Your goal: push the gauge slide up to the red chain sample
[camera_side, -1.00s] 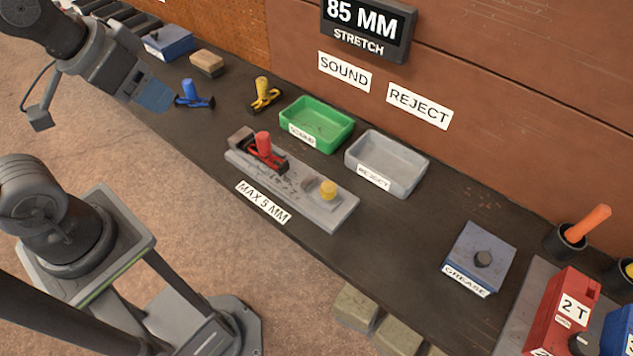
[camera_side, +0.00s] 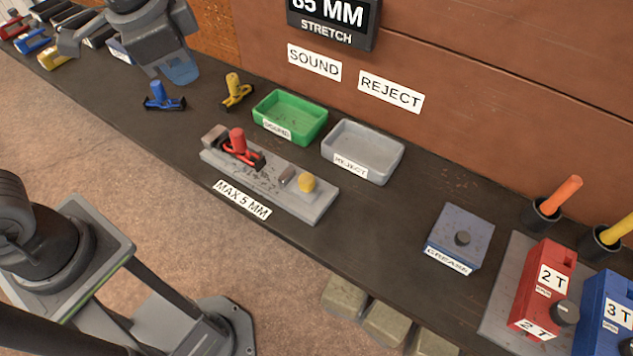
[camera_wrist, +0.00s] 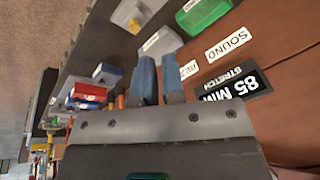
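The red chain sample (camera_side: 240,147) sits near the left end of the grey gauge plate (camera_side: 317,207) in the side view, beside a block at that end. The gauge slide (camera_side: 287,177), a small block beside a yellow knob (camera_side: 307,182), stands on the plate to the right of the sample. A gap shows between them. My gripper (camera_side: 181,72) is above the bench, up and to the left of the gauge, touching nothing. In the wrist view, its blue fingers (camera_wrist: 157,75) have a narrow gap and hold nothing. The gauge also shows in the wrist view (camera_wrist: 132,14), partly cut off.
The green SOUND tray (camera_side: 318,112) and grey REJECT tray (camera_side: 395,158) stand behind the gauge. Blue (camera_side: 160,98) and yellow (camera_side: 236,92) chain samples stand to its left. A blue grease box (camera_side: 477,228) is further right; bare bench lies between it and the gauge.

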